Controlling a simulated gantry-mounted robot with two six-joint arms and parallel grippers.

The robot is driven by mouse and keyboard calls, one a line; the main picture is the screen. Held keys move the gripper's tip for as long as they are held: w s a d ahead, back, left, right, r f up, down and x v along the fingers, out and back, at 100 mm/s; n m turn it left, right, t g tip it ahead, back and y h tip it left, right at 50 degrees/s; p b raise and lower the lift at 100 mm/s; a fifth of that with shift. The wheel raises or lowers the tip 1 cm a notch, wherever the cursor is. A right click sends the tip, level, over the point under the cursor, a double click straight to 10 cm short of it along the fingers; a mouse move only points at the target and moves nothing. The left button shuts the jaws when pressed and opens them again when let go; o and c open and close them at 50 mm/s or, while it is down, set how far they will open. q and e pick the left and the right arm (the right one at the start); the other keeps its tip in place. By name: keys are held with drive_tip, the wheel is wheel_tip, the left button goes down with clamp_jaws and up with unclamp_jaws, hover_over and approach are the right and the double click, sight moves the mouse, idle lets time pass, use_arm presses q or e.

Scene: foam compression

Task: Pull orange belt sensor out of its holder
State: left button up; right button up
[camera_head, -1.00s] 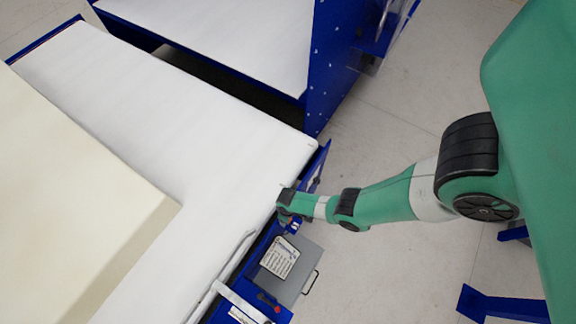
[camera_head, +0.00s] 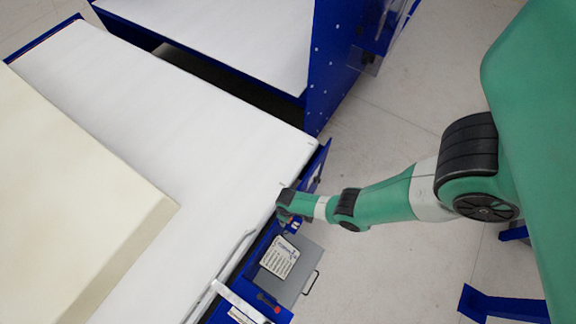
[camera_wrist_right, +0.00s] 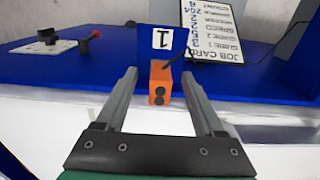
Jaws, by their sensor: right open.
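The orange belt sensor (camera_wrist_right: 160,82) shows in the right wrist view as a small upright orange block with two dark round spots on its face and a dark stalk or cable at its top. It stands at the edge of the blue panel, by a label marked 1. My right gripper (camera_wrist_right: 160,83) is open, with one finger on each side of the sensor and a visible gap on both sides. In the head view my right arm reaches to the machine's edge, where the gripper and sensor are too small to make out clearly. My left gripper is not in view.
A red-and-black knob (camera_wrist_right: 88,42) is at left on the blue panel (camera_wrist_right: 110,65). A large cream foam block (camera_head: 70,190) rests on the white belt (camera_head: 190,130).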

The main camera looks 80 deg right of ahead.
clamp_jaws()
idle(1.4)
drive_tip(key=shift+r+p, duration=3.05)
